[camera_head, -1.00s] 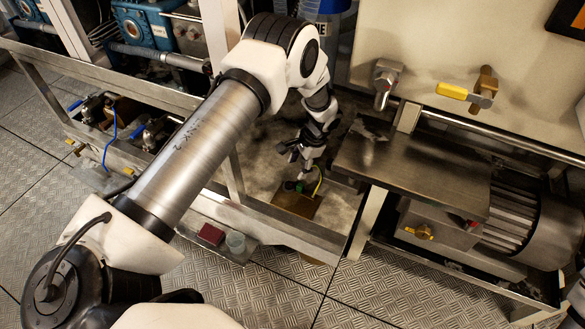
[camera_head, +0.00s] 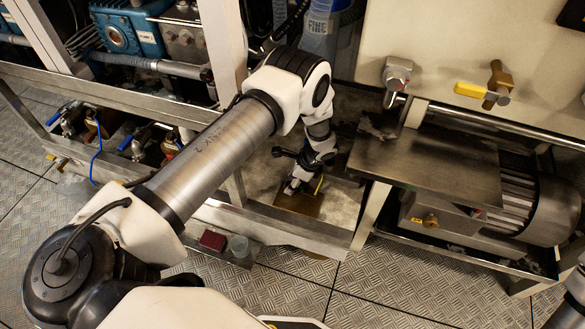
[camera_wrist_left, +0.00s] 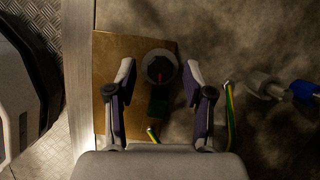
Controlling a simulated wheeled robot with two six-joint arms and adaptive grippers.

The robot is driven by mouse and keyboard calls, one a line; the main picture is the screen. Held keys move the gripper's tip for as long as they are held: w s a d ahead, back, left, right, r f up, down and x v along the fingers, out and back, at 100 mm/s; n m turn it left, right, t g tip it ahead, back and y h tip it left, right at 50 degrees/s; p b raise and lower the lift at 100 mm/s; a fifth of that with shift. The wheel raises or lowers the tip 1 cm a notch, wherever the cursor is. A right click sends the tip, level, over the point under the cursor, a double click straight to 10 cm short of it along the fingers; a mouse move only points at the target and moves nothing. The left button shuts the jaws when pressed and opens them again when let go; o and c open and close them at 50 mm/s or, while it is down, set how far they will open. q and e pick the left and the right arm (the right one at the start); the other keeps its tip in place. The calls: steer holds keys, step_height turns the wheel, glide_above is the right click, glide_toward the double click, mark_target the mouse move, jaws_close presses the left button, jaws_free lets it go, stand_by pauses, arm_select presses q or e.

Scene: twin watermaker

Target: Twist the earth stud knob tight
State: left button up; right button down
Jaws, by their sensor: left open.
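A green-and-yellow wire (camera_wrist_left: 229,103) runs beside the right finger. In the head view my left gripper (camera_head: 298,187) is low over the plate (camera_head: 300,205), and it hides the knob. My right gripper is not in view.
A metal-topped bench (camera_head: 430,170) stands to the right. A blue-ended fitting (camera_wrist_left: 303,91) lies right of the gripper.

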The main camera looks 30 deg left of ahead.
arm_select(q)
steer(key=shift+c, duration=0.3)
jaws_close()
steer(key=shift+r+m+p, duration=0.2)
steer(key=shift+m+p, duration=0.15)
steer(key=shift+m, duration=0.05)
steer(key=shift+f+m+t, duration=0.15)
steer(key=shift+m+t, duration=0.15)
steer(key=shift+m, duration=0.1)
steer(key=shift+o, duration=0.3)
jaws_free()
